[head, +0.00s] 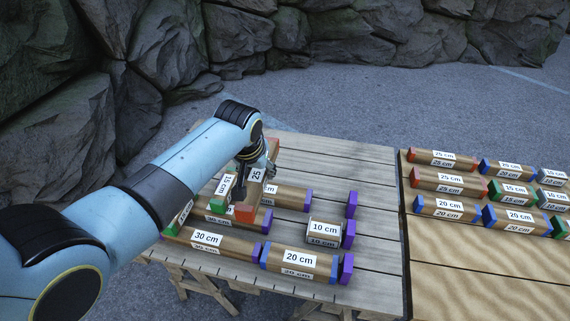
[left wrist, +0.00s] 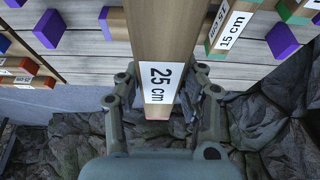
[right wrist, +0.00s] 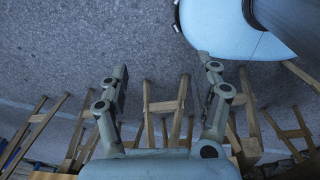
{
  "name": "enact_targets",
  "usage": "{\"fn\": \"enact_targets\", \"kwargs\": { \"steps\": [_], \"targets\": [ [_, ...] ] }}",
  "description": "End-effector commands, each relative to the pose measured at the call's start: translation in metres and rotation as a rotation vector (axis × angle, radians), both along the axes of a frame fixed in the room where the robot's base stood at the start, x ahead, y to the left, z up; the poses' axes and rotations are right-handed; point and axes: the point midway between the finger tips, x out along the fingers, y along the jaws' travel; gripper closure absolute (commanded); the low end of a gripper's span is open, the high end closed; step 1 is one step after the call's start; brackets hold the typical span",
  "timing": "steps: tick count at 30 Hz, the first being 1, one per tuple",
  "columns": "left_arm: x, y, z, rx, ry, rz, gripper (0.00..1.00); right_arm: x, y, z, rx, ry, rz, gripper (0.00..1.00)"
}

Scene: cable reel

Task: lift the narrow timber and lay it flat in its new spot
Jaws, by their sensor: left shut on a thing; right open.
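The timber marked 25 cm (head: 252,193), brown with red ends, is in my left gripper (head: 260,167) over the left part of the plank table. In the left wrist view the timber (left wrist: 160,35) runs away from the palm between the two fingers, its white label near the jaws. It appears raised above the neighbouring timbers; the exact gap cannot be told. My left gripper is shut on it. My right gripper (right wrist: 163,65) is open and empty in the right wrist view, with ground and trestle legs behind it; the head view does not show it.
Close by lie a green-ended 15 cm timber (head: 224,188), a purple-ended 30 cm timber (head: 205,240), a 20 cm timber (head: 298,262) and a 10 cm timber (head: 323,232). The plank table (head: 335,163) is bare at the back. Several sorted timbers lie on the right table (head: 480,275).

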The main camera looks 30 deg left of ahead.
Motion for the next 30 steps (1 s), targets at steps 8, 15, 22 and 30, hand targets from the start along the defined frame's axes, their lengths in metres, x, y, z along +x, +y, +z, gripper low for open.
{"fn": "enact_targets", "kwargs": {
  "steps": [8,15,22,30],
  "targets": [
    [-0.018,0.021,-0.003,-0.001,-0.001,0.005,1.0,0.005,-0.017,0.011,-0.021,-0.006,0.007,0.35],
    [-0.019,0.02,-0.018,-0.001,-0.001,0.005,1.0,0.009,-0.025,-0.005,-0.029,-0.011,0.01,0.35],
    [-0.02,0.02,-0.045,-0.001,0.001,0.004,1.0,0.007,-0.016,-0.035,-0.019,-0.008,0.007,0.35],
    [-0.02,0.019,-0.076,-0.001,0.0,0.004,1.0,0.001,-0.007,-0.071,-0.007,0.0,0.002,0.35]
  ]
}}
